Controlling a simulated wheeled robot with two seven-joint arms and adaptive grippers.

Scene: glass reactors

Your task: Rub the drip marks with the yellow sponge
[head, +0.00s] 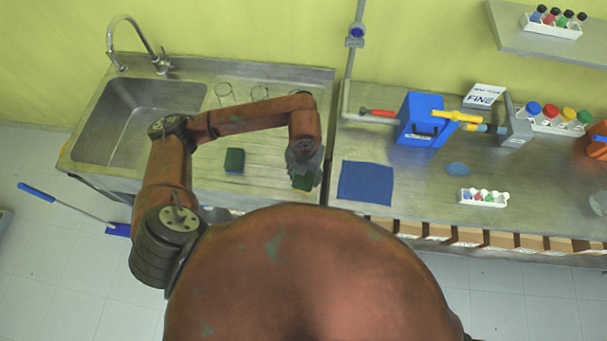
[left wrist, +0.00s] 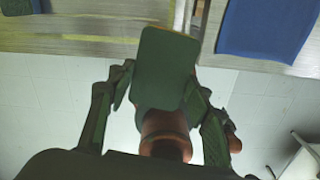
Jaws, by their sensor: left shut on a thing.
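In the head view the gripper holds the sponge over the front edge of the steel draining board, left of the blue cloth. In the left wrist view the fingers (left wrist: 158,100) are on both sides of it. A second sponge (head: 235,160) with a dark green top lies on the draining board. My right gripper is not in view.
Glass vessels (head: 224,94) stand at the back of the draining board, beside the sink (head: 125,125). The blue cloth (head: 366,183) lies on the right bench, with a blue spot (head: 457,169) and a small white rack (head: 483,198) farther right. A blue device (head: 420,120) stands behind.

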